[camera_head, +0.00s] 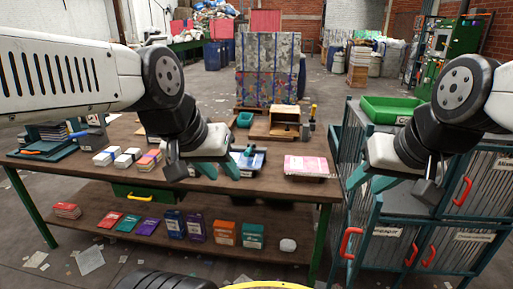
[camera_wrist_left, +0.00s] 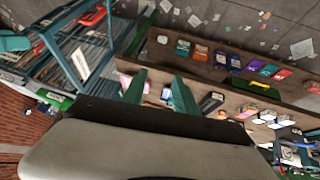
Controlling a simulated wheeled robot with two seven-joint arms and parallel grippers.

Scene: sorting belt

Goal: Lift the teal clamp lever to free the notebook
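A small blue-and-grey device (camera_head: 250,158) sits on the workbench, just beyond my left gripper. It may be the clamp, but its lever and any notebook in it are too small to make out. In the left wrist view, a small white and blue thing (camera_wrist_left: 166,94) shows between the fingers. My left gripper (camera_head: 231,168) is above the bench with its teal fingers apart and empty; it also shows in the left wrist view (camera_wrist_left: 159,79). My right gripper (camera_head: 367,186) hangs in front of the cabinet, its teal fingers apart and empty.
A pink-topped stack (camera_head: 306,166) lies right of the device, and a wooden box (camera_head: 284,123) stands behind. Small boxes (camera_head: 127,157) and a teal tool mat (camera_head: 45,150) are to the left. The cabinet (camera_head: 392,216) with red handles stands right, carrying a green tray (camera_head: 388,109).

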